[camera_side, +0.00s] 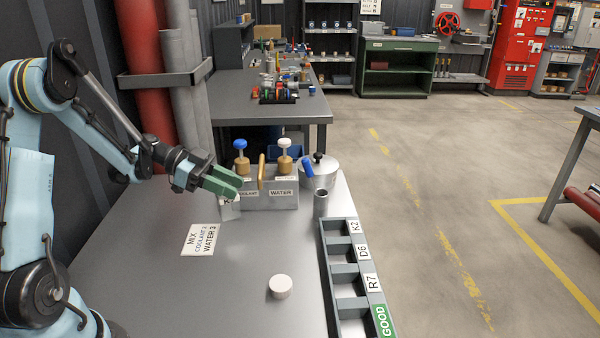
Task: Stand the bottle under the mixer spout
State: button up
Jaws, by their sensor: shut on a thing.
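The mixer is a grey box (283,197) with a COOLANT label at left and a WATER label at right. A blue knob and a white knob on wooden collars stand on top, with a tan upright piece between them. My green-fingered gripper (222,182) is at the box's left front, shut on a pale bottle (230,211) with a label beginning with K. The fingers hide the bottle's upper part. The bottle is close to the left end of the box; whether it touches the table is unclear. I cannot clearly make out the spout.
A label card (201,239) reading MIX COOLANT 2 WATER 3 and a round white cap-like disc (280,287) lie on the table. A silver pot (320,173) and grey cylinder (321,203) stand right of the mixer. A slotted rack (369,282) lines the right edge. The table's middle is clear.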

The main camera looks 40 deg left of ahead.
notch_tip(320, 180, down, 3)
jog(key=shift+f, duration=0.15)
jog(key=d, duration=0.1)
jog(key=w+d, duration=0.1)
jog(key=shift+w+d+r, duration=0.2)
jog(key=shift+w+d, duration=0.1)
jog(key=shift+d, duration=0.05)
jog(key=w+d, duration=0.1)
jog(key=d, duration=0.1)
jog(key=w+d, duration=0.1)
jog(key=d, duration=0.1)
jog(key=shift+w+d, duration=0.1)
jog(key=shift+w, duration=0.25)
jog(key=shift+f, duration=0.6)
jog(key=o, duration=1)
jog(key=shift+o, duration=0.2)
